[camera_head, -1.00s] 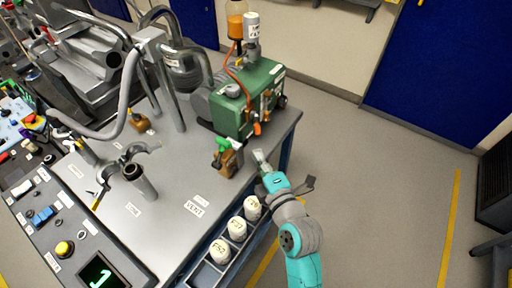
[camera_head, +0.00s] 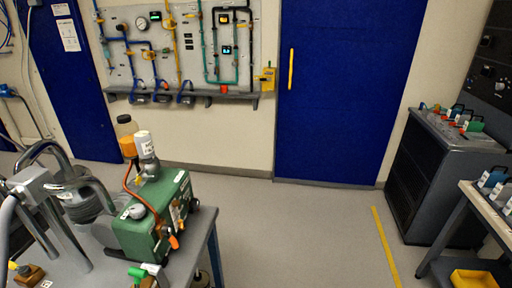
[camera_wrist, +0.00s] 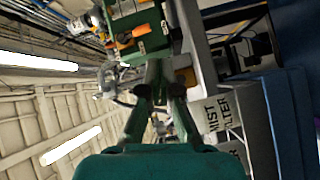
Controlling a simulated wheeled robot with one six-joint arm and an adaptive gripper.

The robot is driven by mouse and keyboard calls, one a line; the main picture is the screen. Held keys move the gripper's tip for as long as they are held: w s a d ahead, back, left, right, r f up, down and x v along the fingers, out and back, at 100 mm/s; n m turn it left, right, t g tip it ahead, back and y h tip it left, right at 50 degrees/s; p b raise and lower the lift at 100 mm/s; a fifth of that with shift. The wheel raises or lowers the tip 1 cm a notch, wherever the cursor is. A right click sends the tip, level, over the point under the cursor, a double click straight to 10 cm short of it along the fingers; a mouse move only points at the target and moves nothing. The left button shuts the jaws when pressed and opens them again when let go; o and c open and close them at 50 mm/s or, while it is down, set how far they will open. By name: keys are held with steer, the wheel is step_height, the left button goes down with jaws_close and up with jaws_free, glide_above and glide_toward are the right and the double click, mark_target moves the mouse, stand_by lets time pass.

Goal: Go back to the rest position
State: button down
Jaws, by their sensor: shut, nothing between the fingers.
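My gripper (camera_wrist: 161,80) shows in the wrist view, its two fingers closed together with nothing between them. Its teal body fills the bottom of that view. The wrist view is turned on its side, with ceiling lights at the left. The gripper points toward the table edge, near the green pump (camera_wrist: 138,32); I cannot tell the exact gap. In the head view the green pump (camera_head: 150,222) stands on the grey table (camera_head: 195,262), and I cannot make out my arm there.
In the head view are a blue door (camera_head: 345,100), a pipe panel (camera_head: 180,50), a dark cabinet (camera_head: 430,180) and a side bench (camera_head: 452,222) at right. The middle floor is clear.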

steer(key=s+d+f+m+t+h, duration=0.1)
steer(key=s+d+f+m+h, duration=0.3)
steer(key=s+d+m, duration=0.45)
steer(key=s+d+f+m+t+h, duration=0.1)
steer(key=s+d+f+m+h, duration=0.3)
steer(key=d, duration=0.7)
steer(key=s+d+r+m+h, duration=0.1)
steer(key=s+d+m, duration=0.3)
steer(key=s, duration=0.5)
steer(key=s+d+r+m+h, duration=0.2)
steer(key=s+d+r+m, duration=0.1)
steer(key=s+m, duration=0.4)
steer(key=shift+s+d+r+h, duration=0.3)
steer(key=shift+s+d+r, duration=0.1)
steer(key=shift+s, duration=0.5)
